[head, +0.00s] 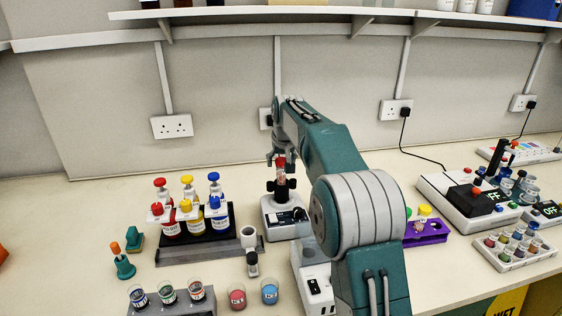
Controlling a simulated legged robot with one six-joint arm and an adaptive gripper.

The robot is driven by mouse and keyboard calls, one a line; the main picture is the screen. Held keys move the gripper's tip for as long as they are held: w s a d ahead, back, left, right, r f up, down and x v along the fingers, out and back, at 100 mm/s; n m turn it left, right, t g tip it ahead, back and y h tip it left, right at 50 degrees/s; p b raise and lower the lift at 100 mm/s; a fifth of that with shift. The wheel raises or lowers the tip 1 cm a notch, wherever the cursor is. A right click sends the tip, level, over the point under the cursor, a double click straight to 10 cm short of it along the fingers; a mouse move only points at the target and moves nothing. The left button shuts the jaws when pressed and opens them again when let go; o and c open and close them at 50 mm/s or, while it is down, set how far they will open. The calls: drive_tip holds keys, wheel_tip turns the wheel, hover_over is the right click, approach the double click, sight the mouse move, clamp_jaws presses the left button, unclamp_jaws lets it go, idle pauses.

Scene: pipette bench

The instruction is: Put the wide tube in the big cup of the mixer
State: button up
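My gripper (281,160) points down in the middle of the bench, in front of the back wall. Between its fingers is a tube with a red cap (281,163), which seems to be the wide tube; it looks upright, and the fingers appear shut on it. Directly below is the mixer (285,222), a white-and-dark box with a black holder on top that has cups (281,190) at the sides and middle. The tube's lower end is at or just above the middle cup; I cannot tell whether it is inside.
A dark rack (205,248) of red, yellow and blue bottles stands left of the mixer. A white cup-like piece (248,237) is close by. A purple rack (426,232) and a device with a display (470,205) stand right. Beakers (237,296) line the front.

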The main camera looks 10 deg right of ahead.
drive_tip(key=shift+r, duration=0.1)
drive_tip(key=v, duration=1.2)
drive_tip(key=s+r, duration=0.2)
drive_tip(key=s, duration=0.8)
drive_tip(key=s+f, duration=0.4)
drive_tip(key=s, duration=0.5)
drive_tip(key=s+f, duration=0.5)
drive_tip(key=s, duration=0.5)
drive_tip(key=s+f+t, duration=0.1)
drive_tip(key=s+f, duration=0.3)
drive_tip(key=s, duration=0.6)
drive_tip(key=shift+s+f, duration=0.2)
drive_tip(key=shift+s, duration=0.05)
